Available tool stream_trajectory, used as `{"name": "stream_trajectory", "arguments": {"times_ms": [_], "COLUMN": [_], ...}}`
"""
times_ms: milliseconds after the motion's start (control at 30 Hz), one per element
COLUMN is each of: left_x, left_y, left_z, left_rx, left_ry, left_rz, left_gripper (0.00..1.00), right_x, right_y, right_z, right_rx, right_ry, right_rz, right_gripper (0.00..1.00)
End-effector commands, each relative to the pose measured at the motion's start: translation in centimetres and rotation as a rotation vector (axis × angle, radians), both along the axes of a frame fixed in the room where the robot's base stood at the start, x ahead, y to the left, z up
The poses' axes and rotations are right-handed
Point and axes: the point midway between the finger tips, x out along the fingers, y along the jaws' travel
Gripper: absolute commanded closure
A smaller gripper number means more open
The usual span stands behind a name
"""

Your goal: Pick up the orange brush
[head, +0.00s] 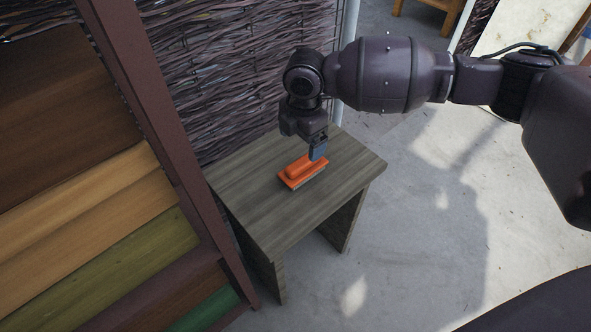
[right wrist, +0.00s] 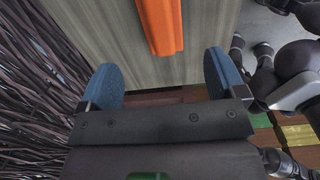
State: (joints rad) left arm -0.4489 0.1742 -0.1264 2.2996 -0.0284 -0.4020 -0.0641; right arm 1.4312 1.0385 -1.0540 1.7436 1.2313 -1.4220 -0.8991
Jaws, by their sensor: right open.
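The orange brush (head: 302,171) lies flat on a small grey wooden table, with its pale bristle side facing down. In the right wrist view the brush (right wrist: 162,22) runs up past the top edge, so only its near end shows. My right gripper (head: 318,152) is over the table at the brush's far right end. In the right wrist view its two blue fingertips (right wrist: 163,75) are wide apart, with bare tabletop between them. The brush lies ahead of the fingers, roughly centred between their lines, and is not gripped. My left gripper is not in view.
The small table (head: 265,220) has bare room in front of the brush. A woven wicker fence (head: 235,80) stands close behind it. A wooden hive stack (head: 80,200) with a dark red frame post (head: 165,140) stands at the left. Concrete floor (head: 410,230) is open at the right.

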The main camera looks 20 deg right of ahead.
Motion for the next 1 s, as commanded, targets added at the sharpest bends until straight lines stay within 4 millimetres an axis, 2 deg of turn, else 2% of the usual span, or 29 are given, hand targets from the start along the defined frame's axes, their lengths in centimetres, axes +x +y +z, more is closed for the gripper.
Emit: {"name": "stream_trajectory", "arguments": {"times_ms": [167,267,533,767,867,1000], "left_x": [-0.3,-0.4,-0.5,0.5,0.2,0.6], "left_y": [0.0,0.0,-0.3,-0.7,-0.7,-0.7], "left_z": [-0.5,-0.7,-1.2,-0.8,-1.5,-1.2], "left_rx": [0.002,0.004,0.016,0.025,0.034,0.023], "left_ry": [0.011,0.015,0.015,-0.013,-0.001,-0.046], "left_rz": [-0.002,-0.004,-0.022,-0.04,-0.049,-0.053], "left_gripper": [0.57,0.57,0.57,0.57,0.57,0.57], "right_x": [0.6,0.6,0.4,0.4,0.3,0.1], "right_y": [-0.7,-0.7,-0.7,-0.7,-0.8,-0.9], "right_z": [0.3,-0.2,-4.3,-6.0,-7.4,-9.5], "right_rx": [-0.023,-0.025,-0.024,-0.023,-0.024,-0.024], "right_ry": [0.014,0.015,0.021,0.017,0.021,0.022], "right_rz": [0.012,0.013,0.012,0.013,0.013,0.012], "right_gripper": [0.11,0.11,0.11,0.11,0.11,0.11]}}
